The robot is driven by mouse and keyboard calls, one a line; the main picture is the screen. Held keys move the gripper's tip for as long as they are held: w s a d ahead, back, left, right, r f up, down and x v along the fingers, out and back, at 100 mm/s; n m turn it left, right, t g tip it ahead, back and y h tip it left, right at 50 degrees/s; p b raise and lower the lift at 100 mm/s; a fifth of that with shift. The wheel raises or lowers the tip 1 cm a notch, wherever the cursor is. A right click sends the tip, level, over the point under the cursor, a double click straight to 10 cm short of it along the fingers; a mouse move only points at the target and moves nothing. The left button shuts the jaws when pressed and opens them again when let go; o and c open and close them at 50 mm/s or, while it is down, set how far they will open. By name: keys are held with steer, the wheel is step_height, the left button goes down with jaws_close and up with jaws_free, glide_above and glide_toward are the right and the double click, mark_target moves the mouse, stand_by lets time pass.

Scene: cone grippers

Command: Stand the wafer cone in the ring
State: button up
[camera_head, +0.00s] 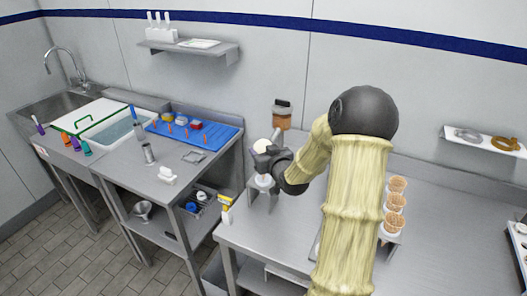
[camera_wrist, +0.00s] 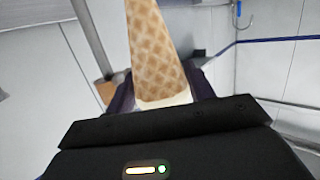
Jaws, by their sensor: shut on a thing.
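The wafer cone (camera_wrist: 158,55) fills the upper middle of the wrist view, with its waffle pattern clear and a pale band at its wider lower end. My gripper (camera_wrist: 162,98) is shut on it, with dark fingers at both sides. In the head view my gripper (camera_head: 266,160) is over the left part of the near counter, with a pale round shape at it that may be part of the cone. Just below is a small metal stand with a pale round top (camera_head: 263,182), which may be the ring; my gripper partly hides it.
Several wafer cones (camera_head: 396,202) stand in a rack to the right of my arm. A brown jar (camera_head: 281,119) stands behind my gripper. A blue tray (camera_head: 195,130) and a water basin (camera_head: 112,130) are on the left counter.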

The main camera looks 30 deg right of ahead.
steer(key=shift+f+b, duration=4.4)
steer(key=shift+f, duration=0.15)
steer(key=o, duration=0.8)
steer(key=shift+c, duration=0.2)
steer(key=d+b+v, duration=0.1)
steer(key=b+v, duration=0.7)
steer(key=v, duration=0.9)
steer(key=shift+s+a, duration=0.25)
steer(key=shift+a, duration=0.2)
